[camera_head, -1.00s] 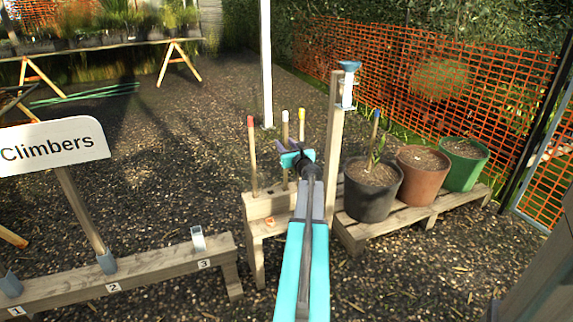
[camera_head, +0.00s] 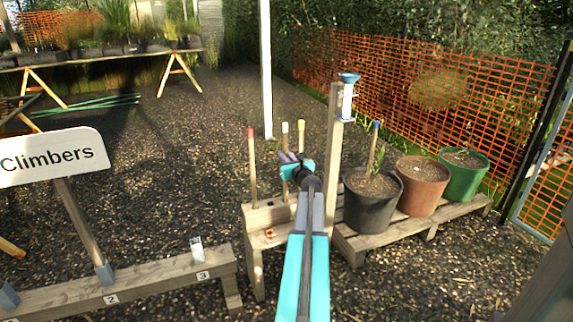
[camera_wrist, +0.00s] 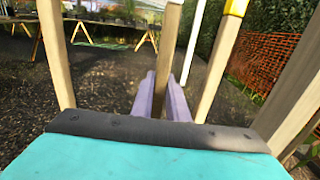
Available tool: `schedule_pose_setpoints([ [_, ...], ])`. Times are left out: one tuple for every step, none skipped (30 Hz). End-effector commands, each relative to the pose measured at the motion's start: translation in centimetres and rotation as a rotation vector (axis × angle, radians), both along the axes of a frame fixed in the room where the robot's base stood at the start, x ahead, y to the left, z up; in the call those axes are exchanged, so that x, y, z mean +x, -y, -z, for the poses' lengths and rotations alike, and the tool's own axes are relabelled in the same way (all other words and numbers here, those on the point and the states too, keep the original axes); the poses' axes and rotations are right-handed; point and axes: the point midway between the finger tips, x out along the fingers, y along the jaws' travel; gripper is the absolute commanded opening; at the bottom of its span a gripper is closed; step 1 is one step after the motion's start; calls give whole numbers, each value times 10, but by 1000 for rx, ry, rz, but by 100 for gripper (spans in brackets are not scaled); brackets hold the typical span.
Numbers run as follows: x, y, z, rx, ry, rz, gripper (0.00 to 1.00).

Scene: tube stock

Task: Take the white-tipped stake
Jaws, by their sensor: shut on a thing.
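The white-tipped stake (camera_head: 285,143) stands upright in the wooden rack (camera_head: 256,218), between the red-tipped stake (camera_head: 252,165) and the yellow-tipped stake (camera_head: 301,142). My gripper (camera_head: 284,158) is at its upper part, below the white tip, and is shut on it. In the wrist view the pale stake (camera_wrist: 169,45) rises between my purple fingers (camera_wrist: 166,90); its tip is out of that picture. The yellow-tipped stake (camera_wrist: 224,50) is close on the right there, and another stake (camera_wrist: 55,55) is on the left.
A wooden post (camera_head: 333,150) with a blue-topped gauge (camera_head: 347,95) stands just right of the rack. A black pot (camera_head: 372,212) with a blue-tipped stake (camera_head: 374,145) is on a low bench. The Climbers sign (camera_head: 50,157) and a numbered rail (camera_head: 150,285) are on the left.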

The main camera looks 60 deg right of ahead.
Motion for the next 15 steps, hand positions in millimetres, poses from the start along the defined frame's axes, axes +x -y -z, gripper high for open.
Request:
schedule_pose_setpoints([
  [0, 0, -2, -1, 1, 0, 0],
  [0, 0, -3, -1, 1, 0, 0],
  [0, 0, -5, -1, 0, 0, 0],
  [0, 0, -6, -1, 0, 0, 0],
  [0, 0, -9, -1, 0, 0, 0],
  [0, 0, -12, -1, 1, 0, 0],
  [0, 0, -15, -1, 2, 0, 0],
  [0, 0, -19, -1, 2, 0, 0],
  [0, 0, -24, -3, 0, 0, 0],
  [0, 0, -28, -3, 0, 0, 0],
  [0, 0, -33, -3, 2, 0, 0],
  [0, 0, -39, -2, 1, 0, 0],
  [0, 0, -44, -3, 0, -1, 0],
  [0, 0, -50, -2, 1, -1, 0],
  [0, 0, -58, -4, 1, -1, 0],
])
